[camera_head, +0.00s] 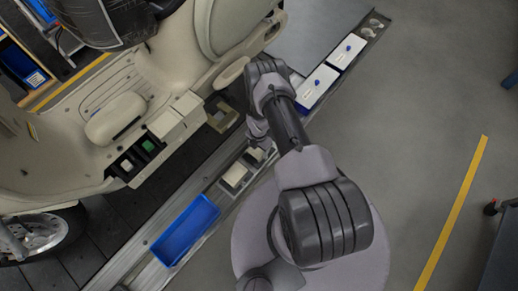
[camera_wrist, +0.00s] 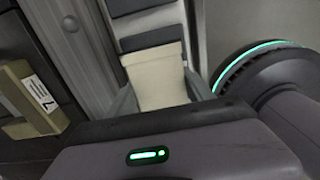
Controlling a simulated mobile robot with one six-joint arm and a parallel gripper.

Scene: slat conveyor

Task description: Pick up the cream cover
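A cream cover (camera_wrist: 158,75) lies between the two grey fingers of my gripper (camera_wrist: 160,92) in the wrist view. The fingers are apart, one at each side of the cover and close to it. Contact is not clear, so I cannot tell whether they grip it. The cover appears to sit in line with a dark-slotted holder. In the head view my gripper (camera_head: 257,139) is low over the strip beside the conveyor. Cream blocks show there, one (camera_head: 236,175) just below the gripper and another partly hidden by it.
A blue bin (camera_head: 185,229) stands further down the strip, and white boxes (camera_head: 317,87) stand up it. A cream scooter (camera_head: 120,115) is on the slat conveyor at left. Open floor is at right.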

